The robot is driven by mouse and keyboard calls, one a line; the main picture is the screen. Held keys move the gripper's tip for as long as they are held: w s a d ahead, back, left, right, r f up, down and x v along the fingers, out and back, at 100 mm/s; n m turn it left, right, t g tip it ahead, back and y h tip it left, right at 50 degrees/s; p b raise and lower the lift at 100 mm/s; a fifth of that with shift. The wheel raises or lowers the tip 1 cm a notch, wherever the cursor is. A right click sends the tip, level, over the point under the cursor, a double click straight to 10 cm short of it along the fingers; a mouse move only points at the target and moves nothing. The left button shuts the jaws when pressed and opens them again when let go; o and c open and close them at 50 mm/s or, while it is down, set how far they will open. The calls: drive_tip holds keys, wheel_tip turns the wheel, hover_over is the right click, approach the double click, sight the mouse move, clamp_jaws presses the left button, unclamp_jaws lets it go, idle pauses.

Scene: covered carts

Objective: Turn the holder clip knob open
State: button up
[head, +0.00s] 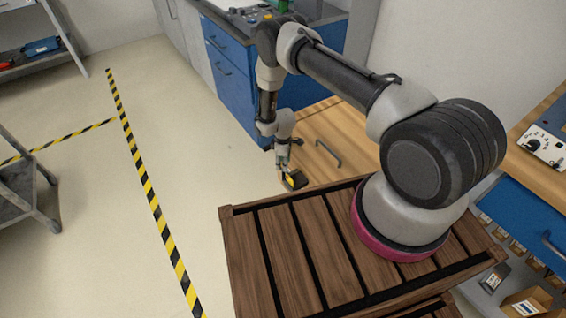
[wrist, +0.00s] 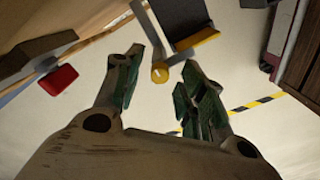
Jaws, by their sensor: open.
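The holder (wrist: 180,18) is a dark, open-fronted piece with a yellow lower edge at the top of the wrist view. A round yellow knob (wrist: 160,73) sits below a grey bar at its left. My gripper (wrist: 161,62) is open, and the knob appears in the gap between its two green-padded fingers. No contact shows, and I cannot tell how deep between the fingers it lies. In the head view my gripper (head: 283,168) hangs close to the black and yellow holder (head: 295,180) beside the wooden cabinet front. The knob is too small to make out there.
A red block (wrist: 59,79) shows left of the fingers in the wrist view. The wooden cabinet front (head: 330,140) has a grey handle and stands beside the holder. A slatted brown crate top (head: 285,260) lies in front. The floor to the left is clear, with striped tape (head: 150,190).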

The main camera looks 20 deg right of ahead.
drive_tip(key=shift+f, duration=0.1)
clamp_jaws()
drive_tip(key=shift+m, duration=0.3)
drive_tip(key=m, duration=0.3)
drive_tip(key=shift+m, duration=0.3)
drive_tip(key=m, duration=0.3)
drive_tip(key=shift+m, duration=0.3)
drive_tip(key=m, duration=0.4)
drive_tip(key=shift+m, duration=2)
